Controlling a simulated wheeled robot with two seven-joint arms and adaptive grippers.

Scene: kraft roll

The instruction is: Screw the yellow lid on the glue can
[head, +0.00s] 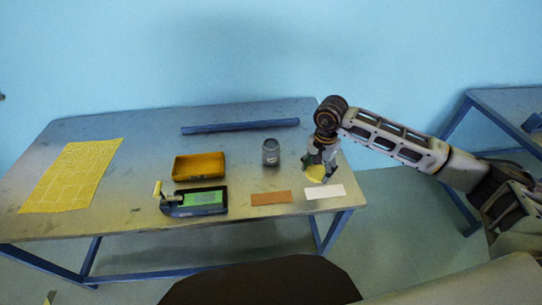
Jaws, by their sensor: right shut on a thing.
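The glue can (271,153) is a grey, open-topped can standing upright near the middle right of the table. The yellow lid (315,174) is at the tips of my right gripper (319,170), to the right of the can and apart from it. My right gripper points down and is shut on the lid; its fingers partly hide it. I cannot tell whether the lid touches the table. My left gripper is not in view.
On the metal table (150,148) are a yellow tray (199,166), a dark tray with a green pad (201,201), a brown strip (271,198), a white strip (325,191) and a yellow sheet (73,174). A blue bar (240,126) lies behind the can.

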